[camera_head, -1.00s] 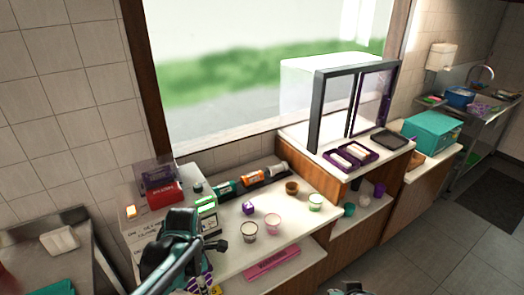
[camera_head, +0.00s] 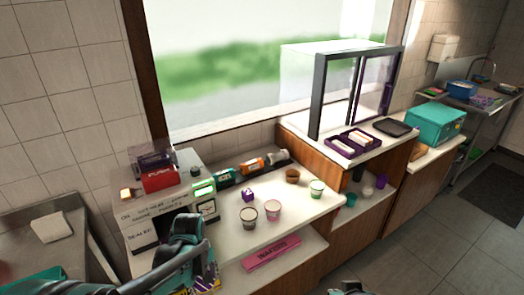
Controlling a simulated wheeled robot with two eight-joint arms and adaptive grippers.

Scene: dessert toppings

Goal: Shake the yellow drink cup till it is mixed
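My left arm comes in from the bottom left, and its dark teal wrist and gripper (camera_head: 200,258) are in front of the machine and the counter's left end. Its fingers are hard to make out, so I cannot tell whether it is open or holds anything. A small yellow patch (camera_head: 207,281) shows just below it, and I cannot tell whether this is a cup or a label. No yellow drink cup can be clearly made out. Of my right arm only a dark teal piece shows at the bottom edge, and its gripper is out of view.
A machine with a red top (camera_head: 160,177) stands left. A display case (camera_head: 320,95) stands behind right.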

